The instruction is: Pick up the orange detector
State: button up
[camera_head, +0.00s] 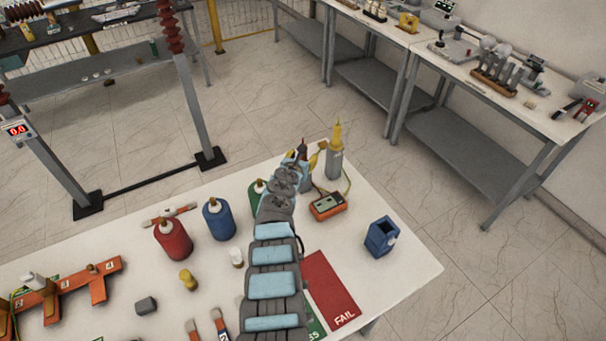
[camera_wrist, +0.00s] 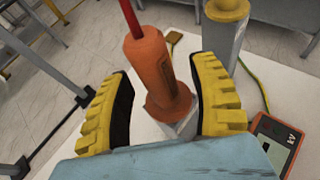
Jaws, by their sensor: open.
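In the wrist view an orange, cylinder-shaped detector (camera_wrist: 152,68) with a red rod on top stands upright on a pale grey base (camera_wrist: 184,128). My gripper (camera_wrist: 167,72) is open, with one yellow ribbed finger on each side of the orange body. I cannot tell whether either finger touches it. In the head view my gripper (camera_head: 308,159) is at the far edge of the white table, and the arm hides most of the detector. An orange meter box (camera_head: 327,206) lies just in front, and its corner shows in the wrist view (camera_wrist: 275,143).
A yellow-topped grey post (camera_head: 335,160) stands close to the right of my gripper, with a yellow-green cable near it. Red (camera_head: 173,240) and blue (camera_head: 218,220) bottles stand to the left. A blue holder (camera_head: 381,237) and a red FAIL mat (camera_head: 329,289) are nearer.

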jog(key=shift+c, duration=0.2)
grip_shut()
dwell(0.4)
